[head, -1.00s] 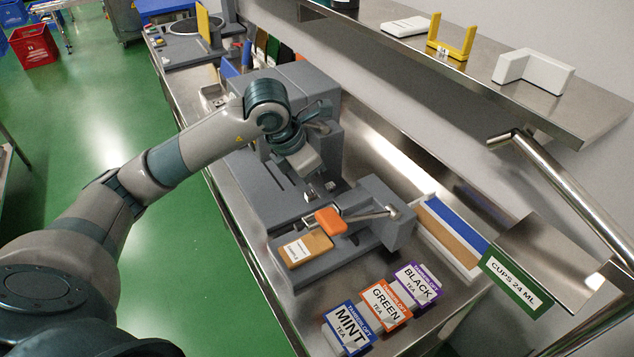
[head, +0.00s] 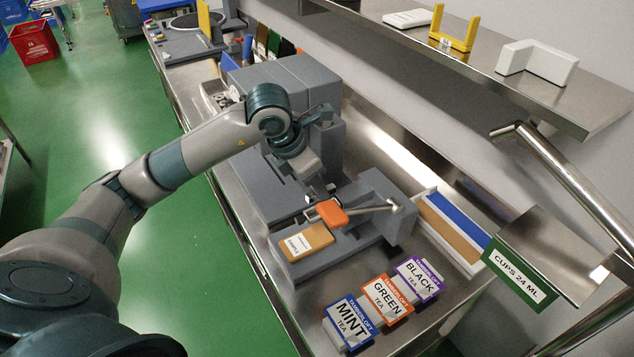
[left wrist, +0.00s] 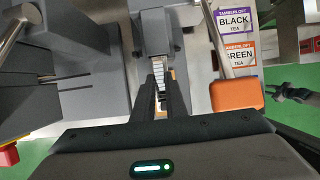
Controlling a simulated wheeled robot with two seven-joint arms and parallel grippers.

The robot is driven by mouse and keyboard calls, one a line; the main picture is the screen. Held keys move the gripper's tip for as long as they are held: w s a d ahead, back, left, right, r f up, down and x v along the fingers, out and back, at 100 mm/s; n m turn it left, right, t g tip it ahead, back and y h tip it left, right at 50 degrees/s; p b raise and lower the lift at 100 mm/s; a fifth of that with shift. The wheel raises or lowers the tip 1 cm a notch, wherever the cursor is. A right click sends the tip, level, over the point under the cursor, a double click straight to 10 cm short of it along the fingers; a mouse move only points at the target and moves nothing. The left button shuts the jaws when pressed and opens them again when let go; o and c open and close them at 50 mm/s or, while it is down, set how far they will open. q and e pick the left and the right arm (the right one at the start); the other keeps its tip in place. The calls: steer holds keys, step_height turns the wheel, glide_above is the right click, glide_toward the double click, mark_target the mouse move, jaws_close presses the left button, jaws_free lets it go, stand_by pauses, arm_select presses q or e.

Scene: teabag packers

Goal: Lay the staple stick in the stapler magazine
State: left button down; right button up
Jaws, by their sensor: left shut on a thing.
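My left gripper (head: 320,191) is above the grey stapler station, beside the orange handle pad (head: 332,213). Its two dark fingers (left wrist: 160,100) are shut on the staple stick (left wrist: 158,73), a narrow silvery ridged strip pointing away from the wrist. The stapler (head: 372,196) is grey, with a metal lever running to the orange pad. In the left wrist view, the stick's far end is close to a grey slotted part (left wrist: 156,35), likely the magazine; I cannot tell whether they touch. A dark jointed part (left wrist: 290,92) at that view's right edge may be my right gripper.
A brown sample packet (head: 306,242) lies on the station front. Mint (head: 350,322), green (head: 386,297) and black (head: 419,278) tea packets stand in a row nearby. A tray (head: 445,232) with blue and brown contents is right of the stapler. A metal shelf (head: 480,65) is above.

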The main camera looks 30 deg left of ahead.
mark_target(313, 193)
arm_select(q)
steer(key=shift+f+b, duration=0.45)
steer(key=shift+f, duration=0.7)
steer(key=shift+f+b, duration=0.85)
steer(key=shift+b, duration=0.1)
steer(key=c, duration=1.7)
jaws_free()
steer(key=shift+b+v, duration=2.35)
steer(key=shift+v, duration=6.35)
